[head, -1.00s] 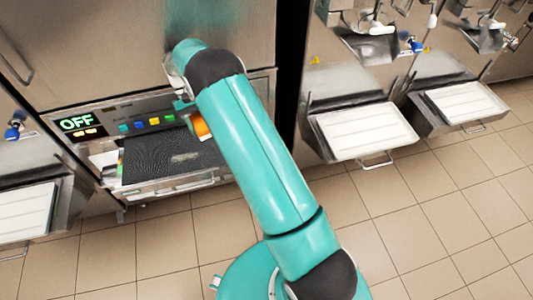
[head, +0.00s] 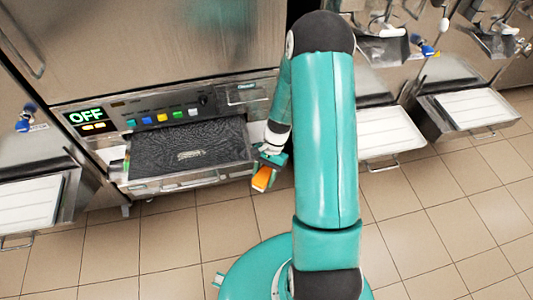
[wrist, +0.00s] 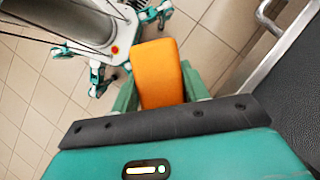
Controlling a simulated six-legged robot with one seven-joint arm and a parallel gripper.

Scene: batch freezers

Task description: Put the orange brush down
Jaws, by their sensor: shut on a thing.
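The orange brush (head: 263,179) is held by my gripper (head: 268,164), just off the right front corner of the black-matted shelf, over the floor. In the wrist view the orange block of the brush (wrist: 159,75) sits between the two green fingers of my gripper (wrist: 158,92), which are shut on it.
The black mat (head: 190,146) on the machine's shelf holds a small pale oval mark or item. Colored buttons (head: 162,117) and an OFF display (head: 86,117) are above it. White trays (head: 390,133) stand right. The tiled floor (head: 200,225) in front is clear.

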